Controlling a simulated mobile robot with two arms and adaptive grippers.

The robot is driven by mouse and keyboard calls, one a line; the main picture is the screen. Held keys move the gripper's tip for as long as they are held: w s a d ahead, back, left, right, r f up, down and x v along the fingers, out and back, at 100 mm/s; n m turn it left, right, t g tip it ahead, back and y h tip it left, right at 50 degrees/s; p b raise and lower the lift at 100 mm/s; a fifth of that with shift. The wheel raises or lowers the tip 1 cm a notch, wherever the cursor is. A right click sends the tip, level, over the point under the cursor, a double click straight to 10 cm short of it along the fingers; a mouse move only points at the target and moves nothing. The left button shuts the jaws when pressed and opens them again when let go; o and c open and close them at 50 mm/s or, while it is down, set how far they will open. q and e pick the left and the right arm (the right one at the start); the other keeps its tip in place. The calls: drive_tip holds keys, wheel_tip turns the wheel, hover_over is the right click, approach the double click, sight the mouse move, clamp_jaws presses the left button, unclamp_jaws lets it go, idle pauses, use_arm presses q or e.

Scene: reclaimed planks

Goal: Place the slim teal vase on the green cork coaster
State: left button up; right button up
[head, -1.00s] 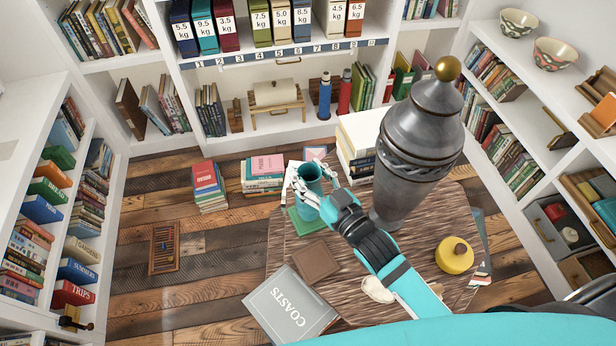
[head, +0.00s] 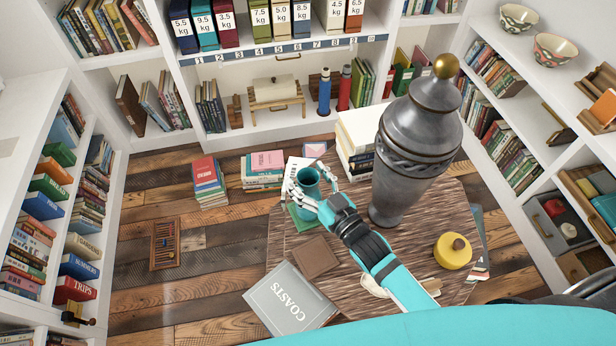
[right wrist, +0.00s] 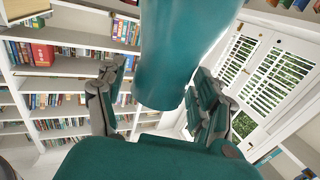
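The slim teal vase (head: 309,183) is upright at the left side of the round wooden table, over the green cork coaster (head: 303,222). My right gripper (head: 313,187) is around the vase, with a finger on either side. In the right wrist view, the vase (right wrist: 185,55) stands between the fingers (right wrist: 160,100). A gap shows on the left side, so the gripper looks open. The vase's foot and part of the coaster are hidden by the fingers, so I cannot see the contact there. My left gripper is not in view.
A tall grey urn with a gold knob (head: 415,150) stands close right of my right arm. A brown square coaster (head: 316,257), a grey book (head: 291,300) and a yellow round pot (head: 453,253) are also on the table (head: 400,262). White books (head: 358,140) are stacked behind.

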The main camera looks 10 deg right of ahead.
drive_tip(key=shift+r, duration=0.2)
drive_tip(key=shift+s+d+f, duration=0.1)
drive_tip(key=shift+s+f, duration=0.05)
drive_tip(key=shift+s, duration=0.15)
drive_tip(key=b+v, duration=0.2)
drive_tip(key=v, duration=0.9)
drive_tip(key=shift+s, duration=0.15)
